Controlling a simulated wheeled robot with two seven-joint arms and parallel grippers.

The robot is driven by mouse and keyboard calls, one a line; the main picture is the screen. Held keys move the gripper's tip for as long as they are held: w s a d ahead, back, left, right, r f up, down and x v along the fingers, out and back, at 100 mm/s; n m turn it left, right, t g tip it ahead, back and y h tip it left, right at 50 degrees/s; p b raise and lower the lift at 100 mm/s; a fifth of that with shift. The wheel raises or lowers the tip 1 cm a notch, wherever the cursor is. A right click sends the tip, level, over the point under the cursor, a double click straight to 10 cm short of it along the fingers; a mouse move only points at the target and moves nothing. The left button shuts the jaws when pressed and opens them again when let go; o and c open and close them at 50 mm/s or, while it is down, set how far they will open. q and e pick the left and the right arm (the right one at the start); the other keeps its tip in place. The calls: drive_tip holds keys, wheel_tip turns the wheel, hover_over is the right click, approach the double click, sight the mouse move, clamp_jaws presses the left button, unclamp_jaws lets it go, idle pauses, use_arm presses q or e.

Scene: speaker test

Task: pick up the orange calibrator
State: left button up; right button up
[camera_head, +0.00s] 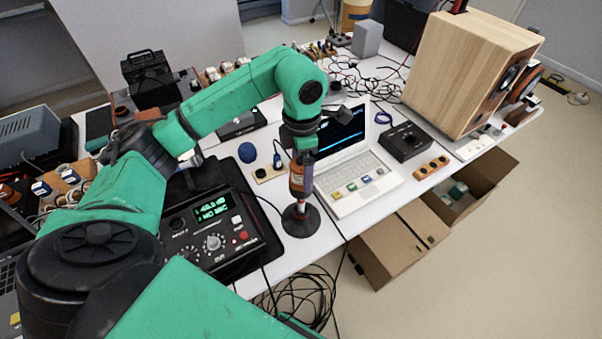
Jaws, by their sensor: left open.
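The orange calibrator (297,185) looks like a short upright cylinder with orange and dark bands. It is above a round black base (300,222) near the table's front edge. My left gripper (299,164) hangs straight down at the top of the calibrator, at the end of the green arm. It is open. Its fingertips are small and partly hidden, so I cannot tell whether they touch the calibrator. My right gripper is not in view.
A black device with a green display (212,208) stands left of the calibrator, and a white laptop (352,185) close on its right. A dark blue ball (247,152) is behind left. A wooden speaker (465,75) stands far right. Cables hang over the front edge (335,240).

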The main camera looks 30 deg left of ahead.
sight(302, 160)
use_arm(q)
drive_tip(key=f, duration=0.1)
drive_tip(key=f+p, duration=0.1)
drive_tip(key=f, duration=0.1)
drive_tip(key=f+p, duration=0.1)
drive_tip(key=shift+s+d+f, duration=0.15)
drive_tip(key=shift+s, duration=0.1)
drive_tip(key=shift+f, duration=0.3)
clamp_jaws()
drive_tip(key=shift+w+r, duration=0.1)
drive_tip(key=shift+r, duration=0.05)
wheel_tip(302, 160, up, 9)
drive_tip(key=b, duration=0.2)
drive_tip(key=shift+b, duration=0.35)
wheel_tip(302, 160, up, 11)
drive_tip(key=p, duration=0.3)
